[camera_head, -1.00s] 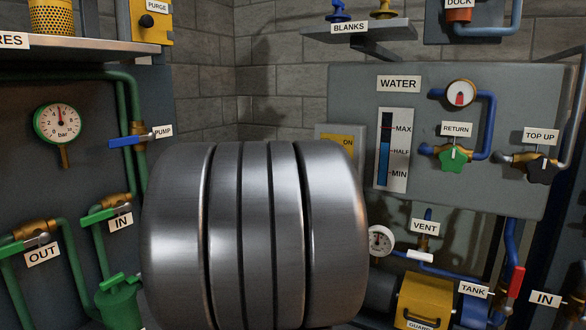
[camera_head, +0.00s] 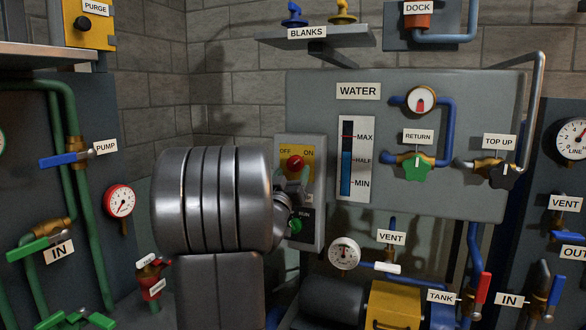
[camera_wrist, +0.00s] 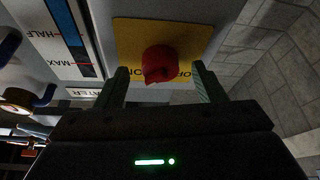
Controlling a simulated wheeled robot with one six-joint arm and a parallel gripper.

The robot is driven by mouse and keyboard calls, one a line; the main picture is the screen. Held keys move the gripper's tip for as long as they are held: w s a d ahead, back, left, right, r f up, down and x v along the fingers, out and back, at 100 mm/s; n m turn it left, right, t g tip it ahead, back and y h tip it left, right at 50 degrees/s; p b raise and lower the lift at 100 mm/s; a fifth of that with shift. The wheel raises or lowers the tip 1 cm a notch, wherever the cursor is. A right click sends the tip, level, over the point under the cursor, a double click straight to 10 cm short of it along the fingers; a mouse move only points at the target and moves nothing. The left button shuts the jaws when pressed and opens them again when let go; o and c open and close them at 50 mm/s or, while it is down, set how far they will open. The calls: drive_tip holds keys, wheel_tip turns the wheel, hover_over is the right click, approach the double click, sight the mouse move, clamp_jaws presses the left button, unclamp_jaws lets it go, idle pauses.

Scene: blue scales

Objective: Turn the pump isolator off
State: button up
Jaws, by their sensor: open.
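The pump isolator is a red rotary knob (camera_head: 296,163) on a yellow plate (camera_head: 285,153) marked OFF and ON, on a grey box on the back wall. The knob also shows in the wrist view (camera_wrist: 160,65), where the plate appears upside down. My gripper (camera_wrist: 160,72) is open, with one finger on each side of the knob. Nothing is visibly clamped, and I cannot tell how deep the fingers reach. In the head view my arm partly covers the box from the left. The exact angle of the knob's grip is unclear.
A green knob (camera_head: 296,226) by a RUN label is just below the isolator, close to my wrist. The grey water panel (camera_head: 460,195) with its level gauge (camera_head: 353,160) stands to the right. A PUMP valve with a blue lever (camera_head: 62,160) is on the left.

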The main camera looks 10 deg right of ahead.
drive_tip(key=shift+x, duration=1.1)
drive_tip(key=c, duration=1)
